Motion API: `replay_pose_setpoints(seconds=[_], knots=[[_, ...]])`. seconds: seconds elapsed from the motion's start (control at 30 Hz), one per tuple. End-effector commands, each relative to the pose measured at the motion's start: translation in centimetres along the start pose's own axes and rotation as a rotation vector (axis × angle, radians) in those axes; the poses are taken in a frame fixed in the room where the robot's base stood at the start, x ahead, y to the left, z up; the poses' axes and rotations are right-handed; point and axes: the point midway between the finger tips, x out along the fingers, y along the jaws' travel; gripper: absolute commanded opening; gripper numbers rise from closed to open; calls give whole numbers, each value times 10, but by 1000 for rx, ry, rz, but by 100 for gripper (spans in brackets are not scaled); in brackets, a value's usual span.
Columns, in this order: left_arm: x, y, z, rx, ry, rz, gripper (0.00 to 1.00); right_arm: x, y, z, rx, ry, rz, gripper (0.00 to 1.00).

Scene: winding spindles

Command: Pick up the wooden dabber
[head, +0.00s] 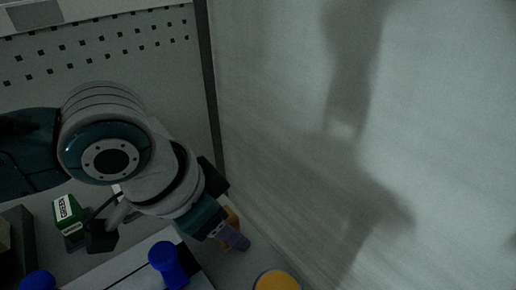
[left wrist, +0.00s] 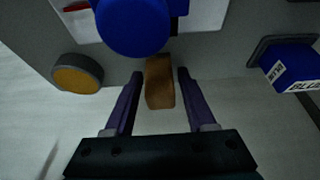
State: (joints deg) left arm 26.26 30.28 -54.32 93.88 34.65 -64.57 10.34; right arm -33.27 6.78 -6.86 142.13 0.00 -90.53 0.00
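The wooden dabber (left wrist: 160,88) is a small brown block in the left wrist view. It shows between the two purple fingers of my left gripper (left wrist: 160,74), with a gap on each side. The gripper is open and does not touch it. In the head view my left gripper (head: 230,232) is at the lower middle, pointing down. An orange-brown bit of the dabber (head: 232,214) shows beside its purple finger; the rest is hidden. My right gripper is not in view.
A blue spindle knob (head: 168,262) stands close to the gripper on a white panel, with another (head: 38,281) at lower left. A yellow disc (head: 277,281) lies nearby. A green box (head: 68,215) is at left, a blue box (left wrist: 293,68) at right in the wrist view.

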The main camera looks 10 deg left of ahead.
Motion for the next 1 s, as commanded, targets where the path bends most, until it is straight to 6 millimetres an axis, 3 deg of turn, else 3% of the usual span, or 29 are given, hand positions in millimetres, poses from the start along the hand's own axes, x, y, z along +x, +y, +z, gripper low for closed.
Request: replay_pose_setpoints(seconds=[0.07, 0.47, 1.0], knots=[[0, 0, 0, 0, 0, 0, 46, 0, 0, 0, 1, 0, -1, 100], [0, 0, 0, 0, 0, 0, 0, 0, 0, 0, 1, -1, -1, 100], [-7, 0, -3, 0, 2, 0, 0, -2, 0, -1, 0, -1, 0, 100]])
